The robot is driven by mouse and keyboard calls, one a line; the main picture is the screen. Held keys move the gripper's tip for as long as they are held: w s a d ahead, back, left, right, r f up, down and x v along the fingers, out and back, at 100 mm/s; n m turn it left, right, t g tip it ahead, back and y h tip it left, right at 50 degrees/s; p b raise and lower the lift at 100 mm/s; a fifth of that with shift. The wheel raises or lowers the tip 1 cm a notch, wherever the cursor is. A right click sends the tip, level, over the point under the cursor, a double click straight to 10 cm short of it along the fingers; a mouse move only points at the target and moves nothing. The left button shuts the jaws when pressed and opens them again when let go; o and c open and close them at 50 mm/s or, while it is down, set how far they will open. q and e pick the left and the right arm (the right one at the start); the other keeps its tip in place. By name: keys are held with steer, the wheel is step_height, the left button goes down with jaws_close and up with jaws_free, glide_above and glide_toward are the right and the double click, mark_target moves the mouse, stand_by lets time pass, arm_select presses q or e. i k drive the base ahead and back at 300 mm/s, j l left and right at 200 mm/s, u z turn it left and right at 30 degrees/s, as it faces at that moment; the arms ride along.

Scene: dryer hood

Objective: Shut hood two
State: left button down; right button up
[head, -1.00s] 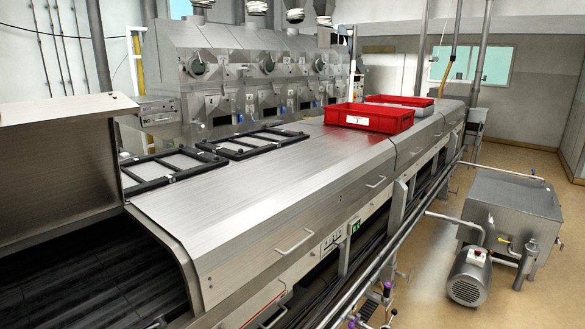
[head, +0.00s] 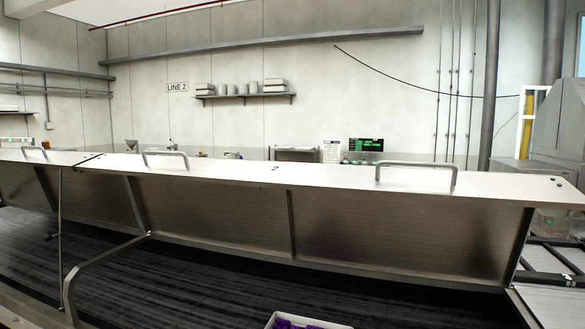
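A long steel hood (head: 400,230) stands raised across the view, its underside facing me over the dark slatted conveyor bed (head: 200,280). Two bar handles, a middle one (head: 166,153) and a right one (head: 416,166), sit on its upper edge. A seam at the left parts it from another raised hood section (head: 30,190), which has its own handle (head: 35,148). No number shows on either hood, so I cannot tell which is hood two. Neither of my grippers is in view.
A white tray with purple items (head: 300,323) shows at the bottom edge. A bent metal bar (head: 85,268) rises at the lower left. Black frames (head: 550,258) lie at the right. A wall shelf (head: 243,96) and a LINE 2 sign (head: 177,87) are behind.

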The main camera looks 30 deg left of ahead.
mark_target(455, 225)
steer(key=u, duration=1.05)
steer(key=i, duration=0.6)
